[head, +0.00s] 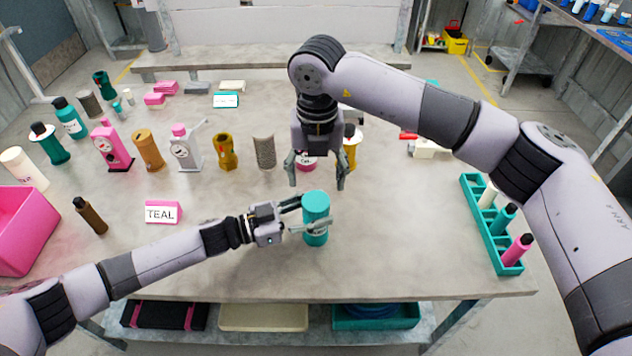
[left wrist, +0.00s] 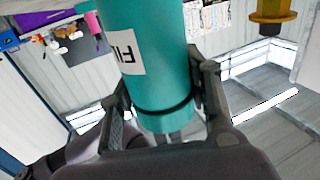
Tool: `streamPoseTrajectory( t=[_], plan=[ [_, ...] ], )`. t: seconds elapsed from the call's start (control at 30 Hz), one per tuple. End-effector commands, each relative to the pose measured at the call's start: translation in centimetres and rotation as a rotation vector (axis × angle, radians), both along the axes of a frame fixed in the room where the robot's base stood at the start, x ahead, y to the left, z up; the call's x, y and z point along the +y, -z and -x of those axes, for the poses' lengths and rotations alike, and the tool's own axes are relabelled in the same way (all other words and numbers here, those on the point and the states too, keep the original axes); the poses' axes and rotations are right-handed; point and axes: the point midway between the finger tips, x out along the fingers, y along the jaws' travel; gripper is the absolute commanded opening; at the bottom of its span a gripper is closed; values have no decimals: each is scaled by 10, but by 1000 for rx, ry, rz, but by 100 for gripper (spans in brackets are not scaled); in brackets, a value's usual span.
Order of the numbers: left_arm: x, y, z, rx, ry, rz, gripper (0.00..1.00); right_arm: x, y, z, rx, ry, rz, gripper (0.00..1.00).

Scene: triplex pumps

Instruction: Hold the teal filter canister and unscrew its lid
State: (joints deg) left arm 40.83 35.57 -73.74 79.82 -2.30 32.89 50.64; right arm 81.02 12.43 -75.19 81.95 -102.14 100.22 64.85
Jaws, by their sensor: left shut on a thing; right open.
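The teal filter canister (head: 316,236) stands upright near the front middle of the table, with its teal lid (head: 315,201) on top. My left gripper (head: 312,228) comes in from the left and is shut around the canister's body. In the left wrist view the canister (left wrist: 160,75) lies between both fingers (left wrist: 160,108), and part of a white label shows. My right gripper (head: 317,183) points down with open, empty fingers, above and slightly behind the lid, apart from it as far as I can tell.
A TEAL sign (head: 163,212) stands left of the canister. Several bottles, pumps and cylinders line the table's left and back. A pink bin (head: 24,232) is at the left edge, a teal rack (head: 478,208) with bottles at the right. The table between canister and rack is clear.

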Motion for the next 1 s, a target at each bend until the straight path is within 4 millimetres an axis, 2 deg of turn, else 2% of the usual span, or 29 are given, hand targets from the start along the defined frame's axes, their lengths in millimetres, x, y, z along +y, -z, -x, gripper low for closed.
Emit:
streamPoseTrajectory(
  t=[0.17, 0.4, 0.6, 1.0],
  plan=[
    [1, 1, -1, -1, -2, -3, 0, 0, 10, 1, 3, 42, 0, 64],
    [1, 1, -1, 0, -2, -3, 0, 0, 48, -1, 3, 40, 0, 64],
    [1, 1, -1, -1, -2, -3, 0, 0, 69, -2, 1, 40, -1, 64],
    [1, 1, -1, -1, -2, -3, 0, 0, 76, -2, 0, 39, 0, 63]
  ],
)
